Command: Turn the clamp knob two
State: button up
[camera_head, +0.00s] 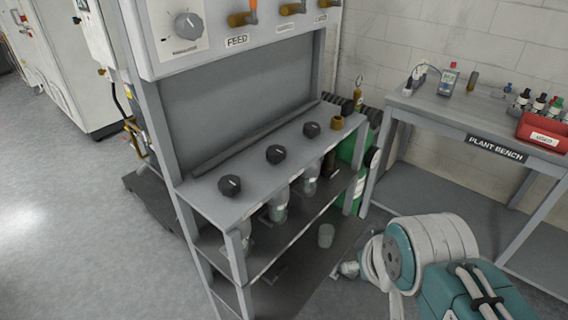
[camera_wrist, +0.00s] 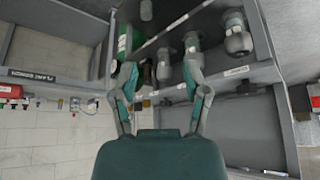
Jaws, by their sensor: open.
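Three black clamp knobs stand in a row on the grey shelf top of the washer rack (camera_head: 255,192) in the head view: a near one (camera_head: 229,185), a middle one (camera_head: 275,154) and a far one (camera_head: 311,129). No number is readable on them; the middle one fits knob two by order. Clear bottles (camera_head: 278,205) hang below the shelf under the knobs. My gripper (camera_wrist: 160,80) is open and empty in the wrist view, its two fingers apart. In the head view my arm is at lower right, below and to the right of the knobs, touching none of them.
A panel with a dial (camera_head: 188,26) and orange-handled valves (camera_head: 242,14) overhangs the shelf. A brass fitting (camera_head: 337,122) stands beyond the far knob. A green cylinder (camera_head: 349,148) is behind the rack. The plant bench (camera_head: 450,118) with a red bin (camera_head: 540,131) is at right.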

aim_at(276, 154)
jog(key=i+j+z, duration=0.1)
jog(key=j, duration=0.25)
jog(key=i+j+z, duration=0.15)
jog(key=j, duration=0.25)
jog(key=i+j+z, duration=0.1)
jog(key=j, duration=0.3)
jog(key=i, duration=0.05)
